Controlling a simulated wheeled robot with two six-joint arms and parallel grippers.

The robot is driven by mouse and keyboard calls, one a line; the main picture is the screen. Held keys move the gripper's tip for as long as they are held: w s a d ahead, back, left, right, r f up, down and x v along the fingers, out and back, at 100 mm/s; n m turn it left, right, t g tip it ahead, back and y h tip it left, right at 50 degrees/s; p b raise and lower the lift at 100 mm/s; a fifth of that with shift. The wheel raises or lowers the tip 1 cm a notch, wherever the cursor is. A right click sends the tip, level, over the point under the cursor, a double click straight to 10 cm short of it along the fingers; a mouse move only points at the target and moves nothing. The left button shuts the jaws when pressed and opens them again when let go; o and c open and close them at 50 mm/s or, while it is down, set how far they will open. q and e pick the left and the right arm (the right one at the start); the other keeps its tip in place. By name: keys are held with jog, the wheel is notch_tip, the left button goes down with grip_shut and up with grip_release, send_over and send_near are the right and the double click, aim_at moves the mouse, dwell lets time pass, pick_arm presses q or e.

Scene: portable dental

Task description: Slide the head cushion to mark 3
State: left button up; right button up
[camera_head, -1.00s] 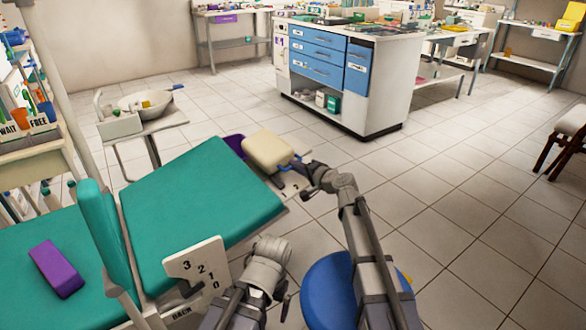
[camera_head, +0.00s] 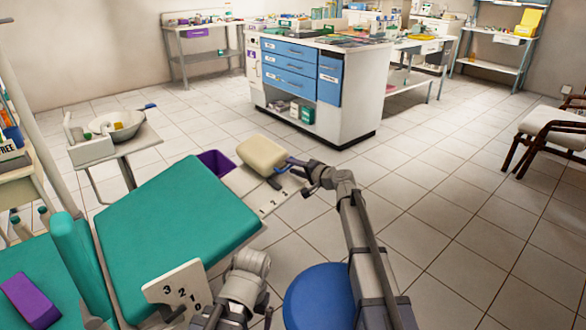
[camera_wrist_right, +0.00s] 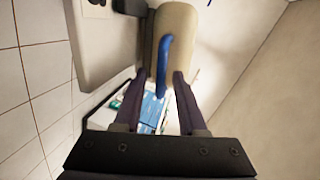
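The cream head cushion (camera_head: 262,153) sits by a pale plate (camera_head: 270,199) marked 1, 2 and 3, beyond the teal chair back (camera_head: 180,220). A dark piece (camera_head: 275,183) under the cushion is near the 3 end; exact alignment is too small to tell. A blue handle (camera_wrist_right: 163,65) projects from the cushion. My right gripper (camera_head: 300,170) is at the handle. In the right wrist view, its fingers (camera_wrist_right: 160,78) stand apart on either side of the handle, with a gap showing. My left arm is low in the head view; its finger state is unclear.
A second plate (camera_head: 180,290) with numbers stands on the chair's near side. A purple bin (camera_head: 215,162) is behind the chair back. A blue round stool (camera_head: 318,295) is below my right arm. A white cabinet (camera_head: 352,105) stands beyond; open tiled floor lies right.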

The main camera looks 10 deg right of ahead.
jog(key=shift+s, duration=0.15)
jog(key=shift+s+d+r, duration=0.1)
jog(key=shift+s, duration=0.1)
jog(key=p+v, duration=0.1)
jog(key=v, duration=0.6)
jog(key=shift+d+p, duration=0.1)
jog(key=shift+p, duration=0.25)
